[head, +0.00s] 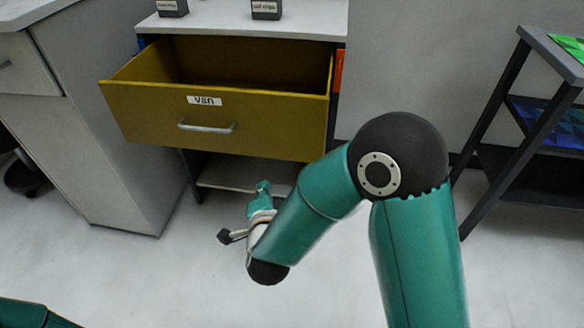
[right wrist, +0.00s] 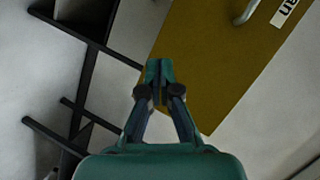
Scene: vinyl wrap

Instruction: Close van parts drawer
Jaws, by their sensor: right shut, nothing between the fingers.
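The mustard-brown van parts drawer (head: 255,128) stands pulled out of its cabinet, its inside showing empty. Its front bears a "van" label (head: 204,101) and a silver bar handle (head: 207,128). My right gripper (head: 263,187) shows just below the drawer front's lower edge, apart from it in the head view. In the right wrist view, my right gripper (right wrist: 160,70) has its fingertips together and empty, overlapping the corner area of the drawer front (right wrist: 215,65). The handle (right wrist: 247,12) is at the top there. My left gripper is out of view.
The cabinet top (head: 240,20) holds small dark labelled boxes (head: 266,9). Below the drawer is an open space with a pale shelf (head: 235,174). A grey cabinet (head: 100,130) stands at left, a black-framed rack (head: 500,110) at right. The floor (head: 150,275) in front is clear.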

